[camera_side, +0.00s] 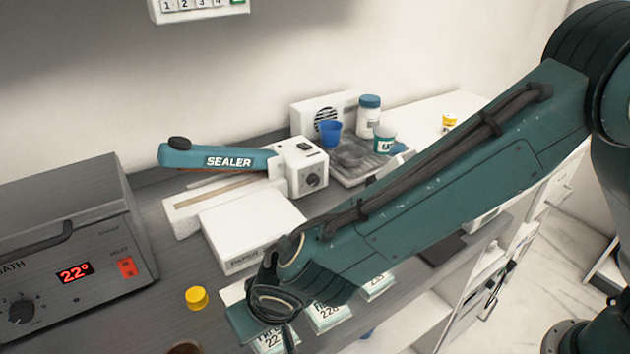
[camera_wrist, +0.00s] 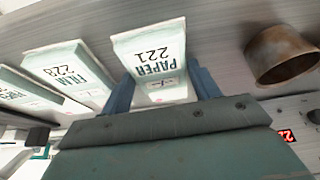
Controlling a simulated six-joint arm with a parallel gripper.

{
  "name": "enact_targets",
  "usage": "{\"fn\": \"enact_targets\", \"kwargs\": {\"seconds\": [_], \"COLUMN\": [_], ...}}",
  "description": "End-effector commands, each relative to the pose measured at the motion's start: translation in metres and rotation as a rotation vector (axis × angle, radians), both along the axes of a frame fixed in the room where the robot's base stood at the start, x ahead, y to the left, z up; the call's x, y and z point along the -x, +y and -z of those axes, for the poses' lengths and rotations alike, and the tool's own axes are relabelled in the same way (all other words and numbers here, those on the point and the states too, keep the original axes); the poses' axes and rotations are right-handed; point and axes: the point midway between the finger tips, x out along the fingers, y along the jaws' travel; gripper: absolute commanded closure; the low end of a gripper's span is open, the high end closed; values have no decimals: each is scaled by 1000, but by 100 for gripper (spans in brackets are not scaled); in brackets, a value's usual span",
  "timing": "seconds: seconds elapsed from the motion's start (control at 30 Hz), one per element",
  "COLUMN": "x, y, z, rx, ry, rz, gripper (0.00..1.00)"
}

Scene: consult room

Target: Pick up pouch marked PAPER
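The pouch marked PAPER 221 (camera_wrist: 152,58) is white and pale green and lies upside down in the wrist view. In the side view it is the front pouch (camera_side: 270,343), partly hidden by my gripper. My gripper (camera_wrist: 165,82) has its blue fingers spread, one on each side of this pouch. I see no clear sign of a grip, and contact with the pouch edges cannot be told. A pouch marked FILM 228 (camera_wrist: 62,72) lies to its left in the wrist view, with another pouch (camera_wrist: 25,95) beyond it.
A brown round vessel (camera_wrist: 283,55) stands right of the PAPER pouch in the wrist view. A yellow cap (camera_side: 197,298), the bath unit (camera_side: 85,235), a white box (camera_side: 250,225) and the sealer (camera_side: 225,160) stand on the grey counter. The counter's front edge is close by the pouches.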

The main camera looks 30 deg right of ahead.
Motion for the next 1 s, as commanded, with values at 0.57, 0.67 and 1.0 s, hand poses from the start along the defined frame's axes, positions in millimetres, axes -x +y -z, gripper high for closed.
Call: {"fn": "enact_targets", "kwargs": {"seconds": [0.57,0.67,1.0], "x": [0,0,-1], "y": [1,1,1], "z": [-10,-20,-80], "rx": [-2,-3,-5], "ry": [-1,-1,-4], "rz": [-1,-1,-1], "gripper": [61,61,61]}}
